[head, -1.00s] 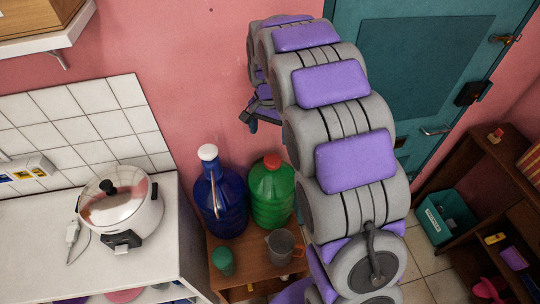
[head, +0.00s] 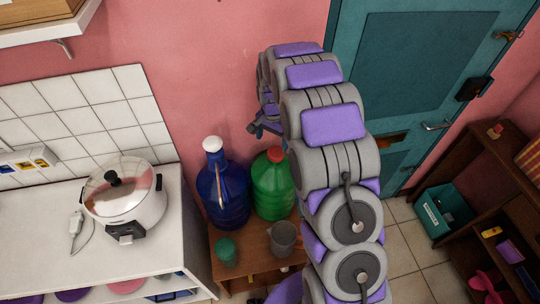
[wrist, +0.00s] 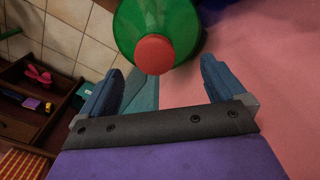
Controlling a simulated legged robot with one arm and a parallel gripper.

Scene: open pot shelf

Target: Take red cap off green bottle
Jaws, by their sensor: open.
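The green bottle (head: 272,190) stands upright on a small brown wooden table, with the red cap (head: 275,154) on its top. In the wrist view the green bottle (wrist: 187,20) is at the top, and the red cap (wrist: 154,54) faces the camera. My gripper (wrist: 163,75) is open and empty, its two blue fingers spread apart. The cap shows beyond the fingertips, between their lines. In the head view my gripper (head: 262,128) is partly hidden by my arm, above and slightly left of the cap. It appears apart from the cap.
A blue jug (head: 222,195) with a white cap stands close left of the bottle. A green cup (head: 226,251) and a grey mug (head: 284,238) stand in front on the wooden table (head: 255,264). A rice cooker (head: 125,200) sits on the white counter. The pink wall is behind.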

